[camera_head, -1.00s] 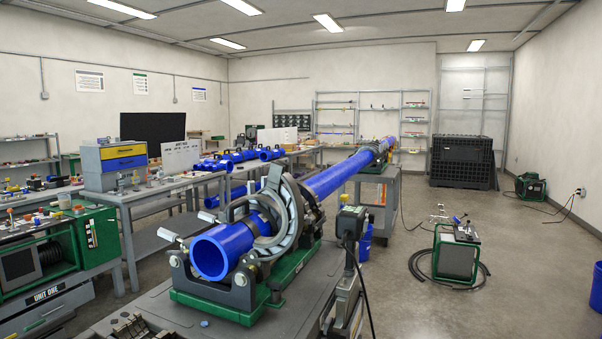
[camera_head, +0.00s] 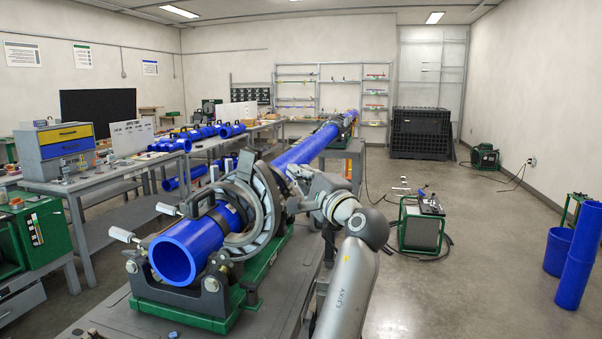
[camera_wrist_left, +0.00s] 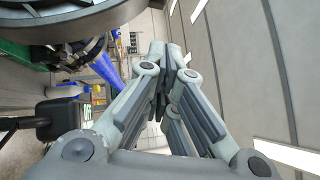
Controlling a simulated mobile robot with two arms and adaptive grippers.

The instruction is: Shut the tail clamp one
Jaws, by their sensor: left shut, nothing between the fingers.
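A green-based pipe fusion machine (camera_head: 180,318) holds a blue pipe (camera_head: 180,258) by its open end. Grey curved clamp rings (camera_head: 248,212) stand around and above the pipe behind the front support. Two white-handled levers (camera_head: 122,234) stick out on the left side. I cannot tell which part is tail clamp one. My left gripper (camera_head: 292,180) is just right of the rings, its tips partly lost against the machine. In the left wrist view the left gripper (camera_wrist_left: 158,60) has its fingers together and empty, with a dark curved ring (camera_wrist_left: 60,28) close at upper left. My right gripper is not in view.
A long blue pipe (camera_head: 310,147) runs back from the machine.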

